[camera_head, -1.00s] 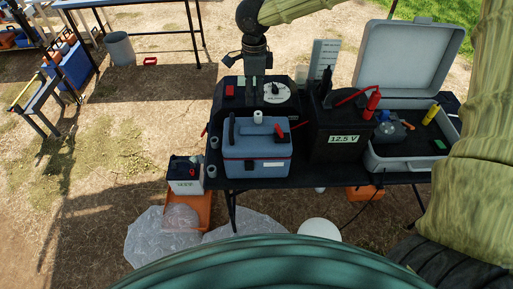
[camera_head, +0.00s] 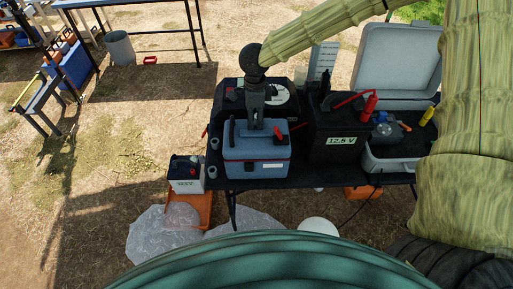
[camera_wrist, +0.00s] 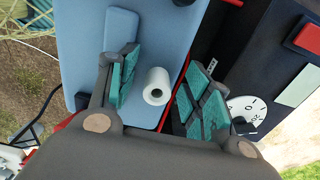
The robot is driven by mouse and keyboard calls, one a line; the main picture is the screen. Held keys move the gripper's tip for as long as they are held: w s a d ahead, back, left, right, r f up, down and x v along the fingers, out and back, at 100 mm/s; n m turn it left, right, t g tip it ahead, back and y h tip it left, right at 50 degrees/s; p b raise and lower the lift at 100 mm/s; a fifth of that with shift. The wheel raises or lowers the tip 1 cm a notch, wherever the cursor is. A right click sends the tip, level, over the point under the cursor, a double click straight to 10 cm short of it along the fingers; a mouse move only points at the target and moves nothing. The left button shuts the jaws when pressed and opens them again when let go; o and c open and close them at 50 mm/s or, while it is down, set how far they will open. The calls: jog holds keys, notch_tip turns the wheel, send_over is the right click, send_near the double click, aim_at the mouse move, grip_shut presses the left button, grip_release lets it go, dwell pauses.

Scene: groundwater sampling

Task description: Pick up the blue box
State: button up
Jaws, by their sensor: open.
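The blue box (camera_head: 257,168) stands on the black table, with a lighter lid, a dark latch and a white label on its front. A dark handle (camera_head: 232,132) shows at its left side. My gripper (camera_head: 256,122) is over the box's lid, pointing down. In the wrist view the gripper (camera_wrist: 163,88) is open, its teal-padded fingers on either side of a white cylinder (camera_wrist: 157,86) on the blue box's lid (camera_wrist: 165,30). I cannot tell whether the fingers touch it. In the head view, the gripper hides the white cylinder.
A black battery box (camera_head: 338,150) reading 12.5 V stands close to the right. An open grey case (camera_head: 385,162) is beyond it. A black unit with a dial (camera_head: 285,100) is behind. A small battery (camera_head: 186,175) sits below left.

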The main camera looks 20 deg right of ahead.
grip_shut()
jog(key=shift+r, duration=0.15)
dwell(0.4)
